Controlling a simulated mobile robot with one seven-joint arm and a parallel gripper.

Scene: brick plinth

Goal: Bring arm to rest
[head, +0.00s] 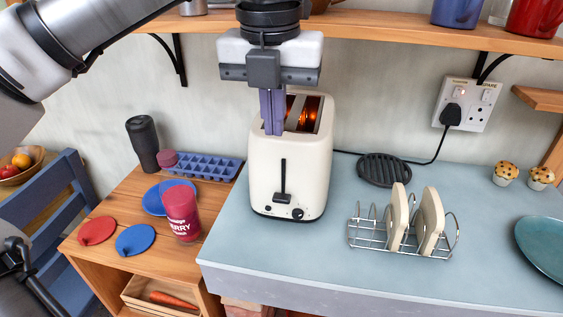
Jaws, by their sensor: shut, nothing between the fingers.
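My gripper (272,131) hangs from the upper middle of the head view, pointing down. Its fingers are shut with nothing between them. They show in front of the upper left of the cream toaster (290,170); I cannot tell whether they touch it. The toaster stands on the blue-grey counter (350,277) near its left end. Its slots glow orange inside. My arm reaches in from the upper left.
A wire toast rack (447,252) with two bread slices stands right of the toaster, with a black round trivet (384,170) behind. A wooden shelf (390,24) runs above. Left, a wooden cabinet (128,190) holds a red jar (181,213) and a dark tumbler (142,143).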

